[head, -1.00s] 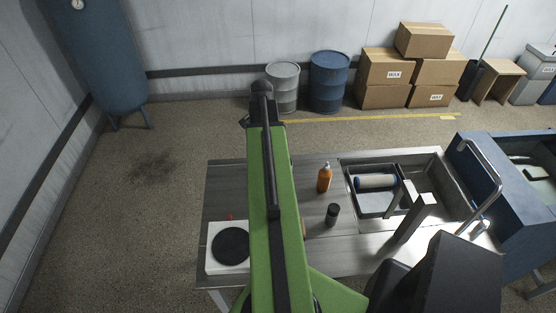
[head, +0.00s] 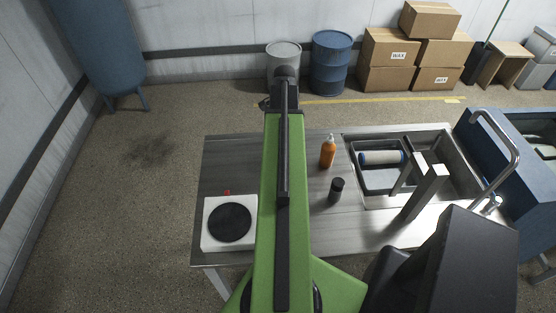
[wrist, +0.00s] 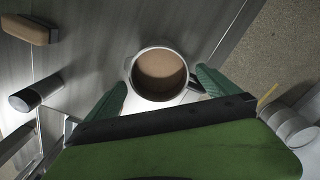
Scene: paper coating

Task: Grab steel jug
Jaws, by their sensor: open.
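The steel jug (wrist: 134,67) is in the upper middle of the wrist view, seen from above. It is round with a pale metal rim and holds something brown. A dark piece at its right side may be its handle. My gripper (wrist: 162,80) is open, with one green finger on the jug's left and one on its right. The fingers reach alongside the jug's near half; I cannot tell whether they touch it. In the head view my green arm covers the middle of the table, and neither the jug nor my fingers can be made out there.
The metal table (head: 228,158) holds a hot plate (head: 230,222), an orange bottle (head: 327,153) and a dark bottle (head: 336,190). A sink with a roller (head: 381,158) and faucet (head: 497,140) is at the right. A brown block (wrist: 30,30) lies left of the jug.

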